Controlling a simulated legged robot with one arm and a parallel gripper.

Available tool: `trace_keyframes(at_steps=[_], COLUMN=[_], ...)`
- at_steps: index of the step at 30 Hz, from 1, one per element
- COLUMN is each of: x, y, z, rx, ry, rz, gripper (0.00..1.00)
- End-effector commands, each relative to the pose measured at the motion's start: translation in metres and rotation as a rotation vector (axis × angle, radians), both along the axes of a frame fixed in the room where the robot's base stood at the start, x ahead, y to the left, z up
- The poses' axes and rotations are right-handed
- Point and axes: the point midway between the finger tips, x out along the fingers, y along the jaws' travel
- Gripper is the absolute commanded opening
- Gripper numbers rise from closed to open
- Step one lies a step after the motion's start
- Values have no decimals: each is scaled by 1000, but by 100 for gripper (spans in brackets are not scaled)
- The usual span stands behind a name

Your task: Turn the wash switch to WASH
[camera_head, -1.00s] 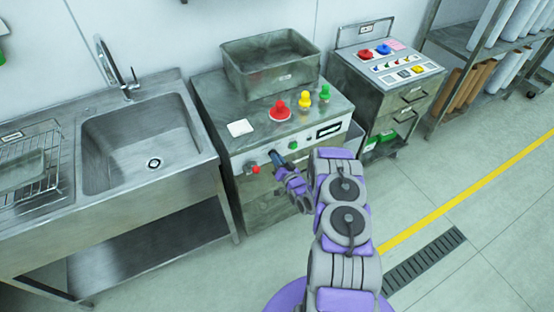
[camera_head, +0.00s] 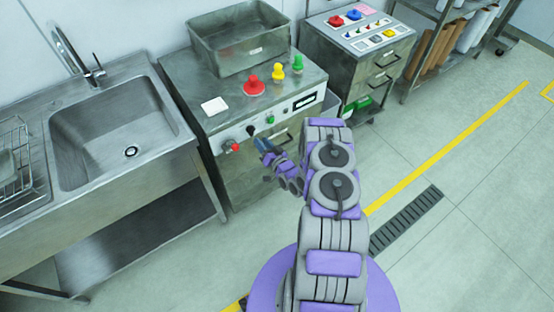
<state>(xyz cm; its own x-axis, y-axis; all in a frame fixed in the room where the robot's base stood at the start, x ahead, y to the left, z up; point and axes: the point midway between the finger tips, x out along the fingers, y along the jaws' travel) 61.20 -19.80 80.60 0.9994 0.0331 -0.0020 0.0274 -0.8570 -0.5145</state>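The dosing machine (camera_head: 222,125) is a steel cabinet with a pale front control strip. On that strip a small dark knob (camera_head: 251,131), which looks like the wash switch, sits between a red button (camera_head: 235,147) and a green button (camera_head: 270,119). Its label and exact setting are too small to read. My gripper (camera_head: 262,145) is in front of the strip, just below and right of the dark knob, and appears apart from it. The gripper is small and partly hidden by my arm, so I cannot tell whether its fingers are open.
On the machine's top are a steel bin (camera_head: 240,45), a red mushroom button (camera_head: 254,86), yellow (camera_head: 278,72) and green (camera_head: 298,64) knobs and a white card (camera_head: 215,106). A sink (camera_head: 120,130) stands left, a second console (camera_head: 360,50) right.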

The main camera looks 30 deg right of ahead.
Motion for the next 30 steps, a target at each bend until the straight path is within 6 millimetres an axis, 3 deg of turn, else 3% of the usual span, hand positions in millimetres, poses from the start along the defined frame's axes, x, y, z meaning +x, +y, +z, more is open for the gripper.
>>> trace_keyframes(at_steps=[4,15,21,30], x=[-35,-95,-112,-117], y=[-3,-5,-4,-4], z=[0,-1,-2,-2], rx=[5,4,4,1], ry=[5,4,4,4], rz=[-5,-5,-1,0], gripper=[38,38,38,38])
